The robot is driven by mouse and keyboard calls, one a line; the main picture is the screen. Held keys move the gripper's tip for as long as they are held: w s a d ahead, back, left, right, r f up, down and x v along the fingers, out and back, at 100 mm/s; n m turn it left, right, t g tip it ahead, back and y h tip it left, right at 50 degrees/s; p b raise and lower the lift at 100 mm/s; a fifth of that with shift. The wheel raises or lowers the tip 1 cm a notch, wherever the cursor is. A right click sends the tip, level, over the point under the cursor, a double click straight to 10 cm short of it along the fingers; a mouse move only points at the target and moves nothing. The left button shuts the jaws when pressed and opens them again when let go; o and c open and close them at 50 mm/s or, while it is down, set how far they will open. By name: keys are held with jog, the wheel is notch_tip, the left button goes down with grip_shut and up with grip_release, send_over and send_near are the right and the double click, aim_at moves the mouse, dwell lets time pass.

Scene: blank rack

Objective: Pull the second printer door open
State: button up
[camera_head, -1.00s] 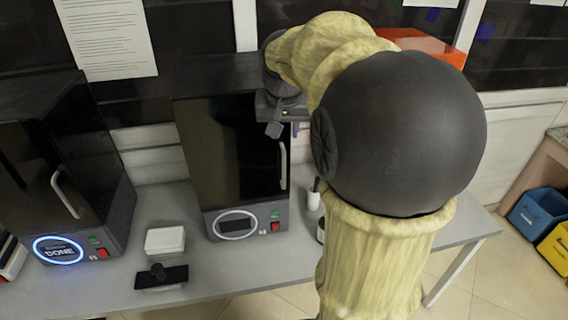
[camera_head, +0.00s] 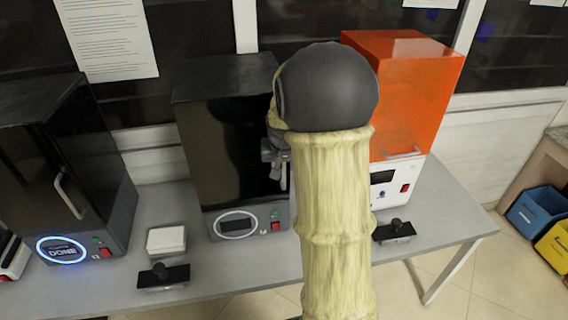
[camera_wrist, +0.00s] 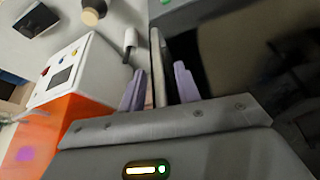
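My gripper (camera_head: 278,165) is at the right edge of this door, partly hidden by my arm. In the wrist view, my two purple fingers (camera_wrist: 160,90) are apart. The pale upright door handle (camera_wrist: 158,68) runs between them, with a narrow gap showing on each side. My arm hides most of the handle in the head view.
A black printer (camera_head: 60,165) with a blue "DONE" ring stands at left. An orange and white printer (camera_head: 405,95) stands at right. A white box (camera_head: 166,240) and black scraper-like tools (camera_head: 163,276) (camera_head: 394,231) lie in front.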

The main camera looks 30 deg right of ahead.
jog(key=shift+w+d+f, duration=0.1)
jog(key=shift+f, duration=0.25)
grip_shut()
